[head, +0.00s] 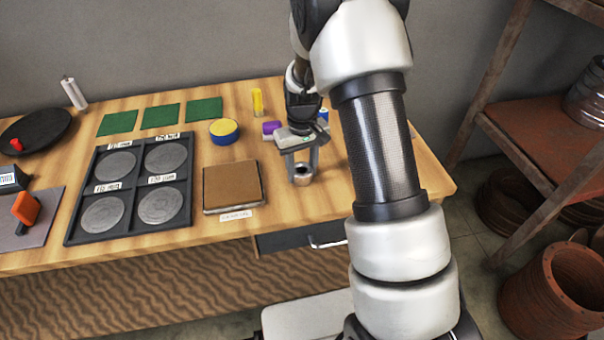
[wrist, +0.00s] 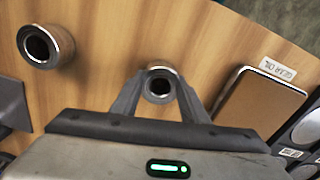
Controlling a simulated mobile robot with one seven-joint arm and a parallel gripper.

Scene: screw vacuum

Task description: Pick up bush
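A short metal bush (head: 302,175) with a dark bore stands upright near the table's front edge, right of the brown pad. It also shows in the wrist view (wrist: 159,87) between the fingertips of my gripper (wrist: 160,92). In the head view my gripper (head: 301,165) points down over it, one finger on each side. I cannot tell whether the fingers press on it or whether it rests on the table. A second, similar bush (wrist: 45,47) stands apart at the left of the wrist view; my arm probably hides it in the head view.
A brown pad (head: 231,186) with a label lies left of the gripper. Beyond it is a dark tray (head: 129,224) with several grey discs. A blue-yellow round tin (head: 224,131), a yellow cylinder (head: 257,102) and a purple piece (head: 271,128) stand behind. Shelves (head: 535,150) are right of the table.

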